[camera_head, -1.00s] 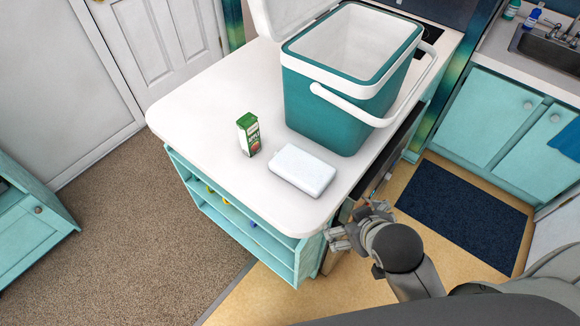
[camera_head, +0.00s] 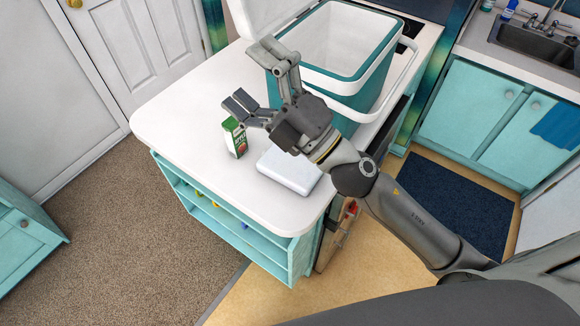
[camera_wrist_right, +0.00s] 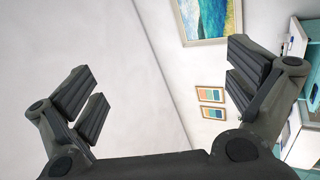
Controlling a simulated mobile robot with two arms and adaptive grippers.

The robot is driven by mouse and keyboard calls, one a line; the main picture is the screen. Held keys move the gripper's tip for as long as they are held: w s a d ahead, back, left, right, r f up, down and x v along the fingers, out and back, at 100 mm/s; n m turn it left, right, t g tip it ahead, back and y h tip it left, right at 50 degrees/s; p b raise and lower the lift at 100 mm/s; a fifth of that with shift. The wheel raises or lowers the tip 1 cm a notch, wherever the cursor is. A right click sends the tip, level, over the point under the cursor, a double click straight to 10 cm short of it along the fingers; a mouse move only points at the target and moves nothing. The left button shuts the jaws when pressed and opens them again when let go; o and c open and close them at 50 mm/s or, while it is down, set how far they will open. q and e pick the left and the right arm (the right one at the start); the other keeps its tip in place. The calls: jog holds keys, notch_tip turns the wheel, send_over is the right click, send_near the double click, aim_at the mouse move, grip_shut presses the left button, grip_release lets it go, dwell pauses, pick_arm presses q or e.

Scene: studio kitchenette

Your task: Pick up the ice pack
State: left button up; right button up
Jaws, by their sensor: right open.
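The ice pack (camera_head: 291,172) is a flat white block lying on the white counter, partly hidden by my right gripper and wrist in the head view. My right gripper (camera_head: 252,78) is above the counter, over the ice pack and in front of the cooler. It is open and empty, its fingers spread and pointing up and to the left. In the right wrist view the open fingers (camera_wrist_right: 165,90) show only wall and pictures between them, and no ice pack. My left gripper is not in view.
A green juice carton (camera_head: 234,138) stands close to the left of the ice pack. A teal cooler (camera_head: 352,39) with a white handle stands open behind it. The counter (camera_head: 180,112) is clear to the left. A sink (camera_head: 540,45) is at the far right.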

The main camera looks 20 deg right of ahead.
jog(key=s+a+f+n+g+y, duration=0.2)
jog(key=s+a+n+g+y, duration=0.3)
jog(key=n+g, duration=0.5)
jog(key=n+g+h, duration=0.4)
jog(key=n+h, duration=0.5)
jog(key=h, duration=0.8)
send_near(292, 165)
jog(key=shift+g, duration=0.3)
jog(key=x, duration=0.2)
jog(key=p+x, duration=0.1)
jog(key=x, duration=0.1)
jog(key=shift+w+f+p, duration=0.15)
jog(key=shift+w+p, duration=0.15)
jog(key=shift+w, duration=0.1)
jog(key=shift+a+f+p, duration=0.25)
jog(key=shift+f+p, duration=0.3)
jog(key=shift+p, duration=0.05)
jog(key=p+x, duration=0.1)
jog(key=x, duration=0.2)
jog(key=shift+a+f, duration=0.1)
jog(key=shift+f, duration=0.1)
jog(key=shift+w+a+f, duration=0.1)
jog(key=shift+w+f, duration=0.05)
jog(key=shift+f, duration=0.3)
jog(key=c, duration=1.2)
jog(key=shift+r, duration=0.1)
jog(key=shift+c, duration=0.4)
